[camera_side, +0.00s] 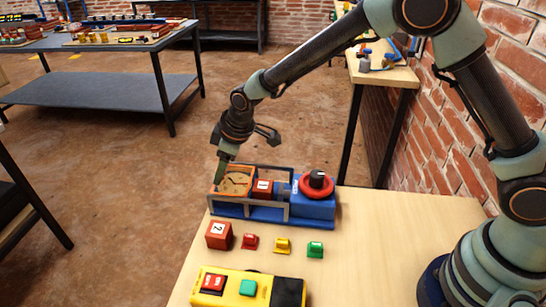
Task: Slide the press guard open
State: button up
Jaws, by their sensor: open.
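The press (312,207) is a blue unit near the far edge of the wooden table, with a red and black knob (317,182) at its right end. A grey frame (288,212) stands around its middle, over a red block marked 1 (263,188). An orange-framed panel (236,181) is at the left end; I cannot tell for sure which part is the guard. My gripper (246,160) is open above the left end. One fingertip is down by the orange panel's left side; I cannot tell whether it touches. The other finger sticks out to the right, above the press.
In front of the press are a red cube marked 2 (219,235) and small red (250,241), yellow (283,246) and green (315,249) pieces. A yellow button box (235,287) lies nearer. The table's right part (380,245) is clear. A brick wall (440,150) stands right.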

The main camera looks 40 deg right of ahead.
jog(key=shift+r, duration=0.1)
jog(key=shift+r, duration=3.4)
jog(key=s+d+r+m+t, duration=0.1)
jog(key=s+d+r+m, duration=0.4)
jog(key=s+d+r, duration=0.7)
jog(key=s+d+f+m+h, duration=0.1)
jog(key=s+d+m, duration=0.3)
jog(key=s+d, duration=0.5)
jog(key=shift+s+f+h, duration=0.2)
jog(key=shift+s+h, duration=0.2)
jog(key=shift+s, duration=0.45)
